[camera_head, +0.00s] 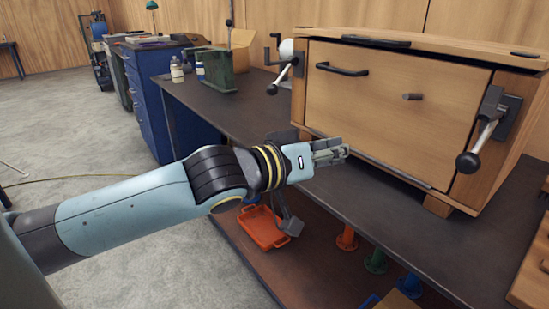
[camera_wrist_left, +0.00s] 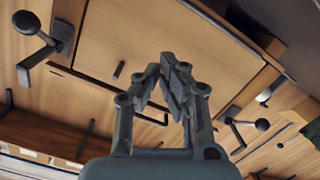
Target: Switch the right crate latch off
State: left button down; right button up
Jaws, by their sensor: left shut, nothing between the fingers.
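The wooden crate (camera_head: 395,90) stands on the dark workbench. Its right latch (camera_head: 490,125) is a grey bracket with a metal lever slanting down and left to a black knob (camera_head: 468,162). This latch also shows at the upper left of the left wrist view (camera_wrist_left: 60,38). The left latch (camera_head: 290,70) has a similar lever, with its knob low and left. My left gripper (camera_head: 346,152) is shut and empty, in front of the crate's lower left part and apart from both latches. My right gripper is in neither view.
A black bar handle (camera_head: 342,69) and a small peg (camera_head: 412,97) stick out from the crate's front. The dark bench top (camera_head: 225,105) is open to the left, with bottles and a green holder farther back. An orange tray (camera_head: 262,229) sits on the shelf below.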

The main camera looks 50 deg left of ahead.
pick_arm(q)
jog(key=s+f+m+g+y, duration=0.2)
jog(key=s+f+g, duration=0.6)
jog(key=f, duration=0.7)
jog(key=s+a+y, duration=0.1)
jog(key=s, duration=0.1)
jog(key=shift+s+f, duration=0.35)
jog(key=shift+f, duration=0.05)
jog(key=s+f+g, duration=0.3)
jog(key=s+f, duration=0.2)
jog(key=f, duration=0.8)
jog(key=s+f+g, duration=0.2)
jog(key=s+f, duration=0.3)
jog(key=f, duration=0.8)
jog(key=s+f+m+g, duration=0.1)
jog(key=s+f, duration=0.5)
jog(key=s, duration=0.4)
jog(key=s+f+m+g+h, duration=0.1)
jog(key=s+f+m, duration=0.1)
jog(key=s+f, duration=0.5)
jog(key=s+d, duration=0.1)
jog(key=s, duration=0.3)
jog(key=shift+s+g, duration=0.3)
